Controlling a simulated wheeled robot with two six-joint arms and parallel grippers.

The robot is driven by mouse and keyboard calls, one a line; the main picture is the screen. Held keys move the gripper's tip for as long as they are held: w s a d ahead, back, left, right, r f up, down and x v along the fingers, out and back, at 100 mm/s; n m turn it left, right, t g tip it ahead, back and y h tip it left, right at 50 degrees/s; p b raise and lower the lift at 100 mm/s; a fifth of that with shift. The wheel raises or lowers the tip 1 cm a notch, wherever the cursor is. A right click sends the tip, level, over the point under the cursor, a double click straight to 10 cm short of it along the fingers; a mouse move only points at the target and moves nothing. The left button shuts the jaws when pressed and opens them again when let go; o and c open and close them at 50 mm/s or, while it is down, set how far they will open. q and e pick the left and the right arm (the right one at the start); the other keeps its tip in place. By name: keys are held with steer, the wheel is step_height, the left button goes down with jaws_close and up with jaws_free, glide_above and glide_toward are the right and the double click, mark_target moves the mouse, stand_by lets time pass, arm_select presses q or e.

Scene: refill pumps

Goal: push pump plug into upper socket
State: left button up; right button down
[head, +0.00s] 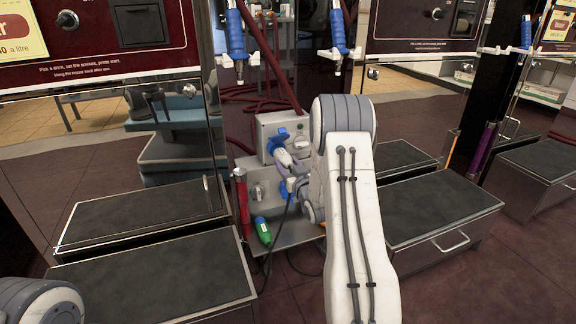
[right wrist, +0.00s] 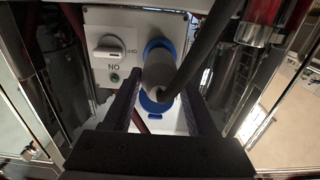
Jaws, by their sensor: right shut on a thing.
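The pump plug (right wrist: 157,72) is a pale grey cylinder with a thick dark cable, seen from behind in the right wrist view. My right gripper (right wrist: 165,88) is shut on it, one dark finger on each side. The upper socket (right wrist: 160,45) shows blue around and behind the plug, on a pale box (head: 267,127) that also shows in the head view. The plug lines up closely with the socket, but it hides the opening, so I cannot tell how deep it sits. My left gripper is out of view.
A grey rotary switch (right wrist: 110,47) sits left of the socket. A green connector (head: 263,231) is at the lower panel (head: 300,232). Dark-topped steps (head: 150,275) stand on both sides. Blue-handled nozzles (head: 235,30) hang above, and a red hose runs behind.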

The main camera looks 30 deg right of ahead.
steer(key=shift+w+d, duration=0.15)
steer(key=shift+w, duration=0.45)
steer(key=shift+c, duration=0.6)
jaws_free()
steer(key=shift+s, duration=0.1)
